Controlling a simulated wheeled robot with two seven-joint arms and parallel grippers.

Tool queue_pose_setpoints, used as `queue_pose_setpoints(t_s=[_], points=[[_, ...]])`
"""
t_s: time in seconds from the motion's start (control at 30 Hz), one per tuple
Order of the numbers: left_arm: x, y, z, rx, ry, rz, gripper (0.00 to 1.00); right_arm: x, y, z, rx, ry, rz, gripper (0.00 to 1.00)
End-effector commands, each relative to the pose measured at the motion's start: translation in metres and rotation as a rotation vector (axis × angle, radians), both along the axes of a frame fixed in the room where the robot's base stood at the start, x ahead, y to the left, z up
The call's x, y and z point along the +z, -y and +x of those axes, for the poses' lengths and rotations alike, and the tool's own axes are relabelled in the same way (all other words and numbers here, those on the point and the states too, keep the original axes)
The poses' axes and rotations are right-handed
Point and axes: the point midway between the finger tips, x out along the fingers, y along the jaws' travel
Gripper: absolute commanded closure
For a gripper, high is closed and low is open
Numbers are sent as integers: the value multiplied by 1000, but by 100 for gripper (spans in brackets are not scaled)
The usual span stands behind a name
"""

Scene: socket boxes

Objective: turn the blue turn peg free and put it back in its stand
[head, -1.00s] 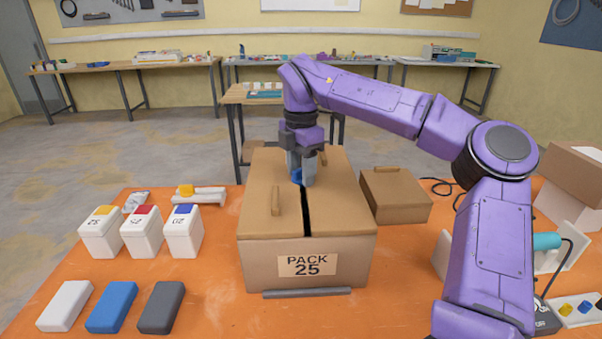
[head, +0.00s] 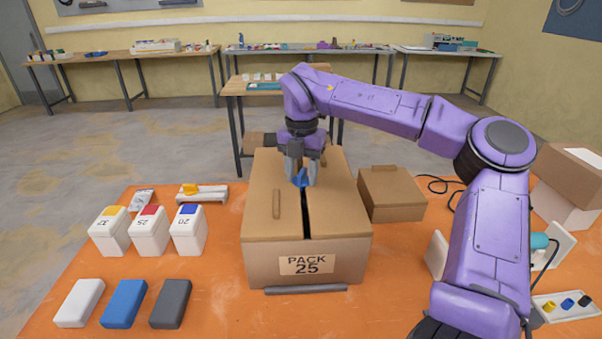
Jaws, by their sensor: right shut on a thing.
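The blue turn peg (head: 301,179) is at the slit between the lid flaps of the large cardboard box (head: 306,259) marked PACK 25. My right gripper (head: 302,177) is over the box top, pointing down, and is shut on the peg with one finger on each side. The peg's lower end is hidden, so I cannot tell how deep it sits. I cannot make out for sure which thing is the peg's stand. My left gripper is not in view.
White boxes (head: 149,233) with coloured tops and several flat blocks (head: 124,304) lie at the left. A small brown box (head: 391,195) stands right of the large one. A white tray (head: 567,308) with yellow, blue and black pieces is at the right edge.

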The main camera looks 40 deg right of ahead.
Motion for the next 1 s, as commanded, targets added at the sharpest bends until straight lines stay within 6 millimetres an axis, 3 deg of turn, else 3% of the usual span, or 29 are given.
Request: queue_pose_setpoints(t_s=[0.4,0.7,0.73,0.8,0.83,1.0], points=[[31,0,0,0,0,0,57,-4,3,-2,296,-16,-3,74],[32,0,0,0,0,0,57,-8,3,-2,335,-15,-3,74],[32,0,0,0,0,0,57,-8,3,-2,335,-15,-3,49],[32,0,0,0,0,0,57,-8,3,-2,334,-15,-2,26],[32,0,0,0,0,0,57,-8,3,-2,334,-15,-2,23],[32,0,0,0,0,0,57,-8,3,-2,332,-16,-2,23]])
